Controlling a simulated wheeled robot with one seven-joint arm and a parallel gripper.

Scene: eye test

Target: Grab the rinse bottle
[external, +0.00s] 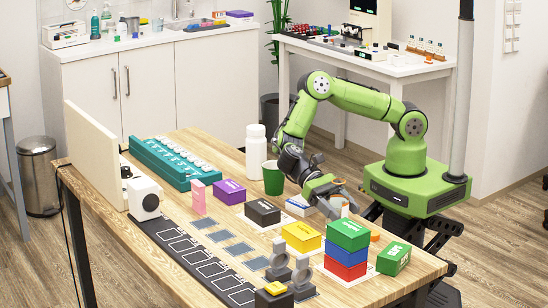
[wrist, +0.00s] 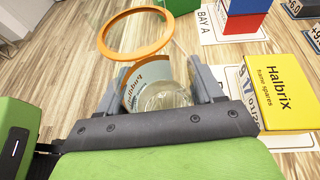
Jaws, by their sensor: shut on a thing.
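My gripper (external: 335,193) is low over the right part of the table. In the wrist view my gripper (wrist: 157,92) has its grey fingers on either side of a clear, rounded thing (wrist: 165,97) and is shut on it. A cream and teal printed label (wrist: 136,84) shows at this thing's left; its full name is not readable. I cannot tell surely whether it is the rinse bottle. In the external view my gripper mostly hides it. A plain white bottle (external: 256,152) stands upright at the table's back edge, apart from my gripper.
A green cup (external: 273,180) stands left of my gripper. Yellow (external: 301,237), black (external: 262,212) and stacked green, blue and red boxes (external: 347,250) are close in front. An orange ring (wrist: 112,47) is just beyond my fingers. A teal rack (external: 170,165) is farther left.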

